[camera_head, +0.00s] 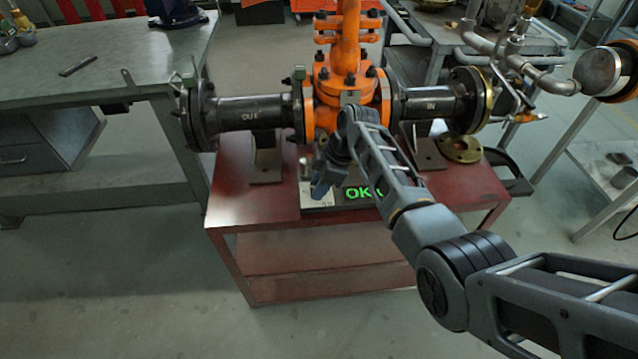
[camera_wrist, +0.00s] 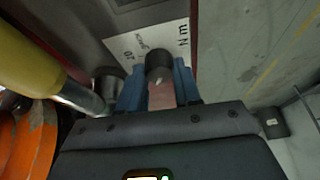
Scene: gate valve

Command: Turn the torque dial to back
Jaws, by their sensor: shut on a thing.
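The torque dial (camera_wrist: 158,66) is a dark round knob with a pale pointer mark, seen in the wrist view in front of a white plate (camera_wrist: 121,42) with printed marks, among them "Nm". My gripper (camera_wrist: 158,76) has one blue finger on each side of the dial and is shut on it. The pale mark slants toward the lower right of that view. In the head view my gripper (camera_head: 321,184) is at the white panel (camera_head: 317,200) on the red bench's front edge, and it hides the dial there.
A display (camera_head: 358,193) beside the panel reads "OK" in green, partly covered by my arm. The orange valve (camera_head: 343,75) and its dark pipes stand behind on the red bench (camera_head: 240,205). A grey workbench (camera_head: 95,75) is at left. The floor in front is clear.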

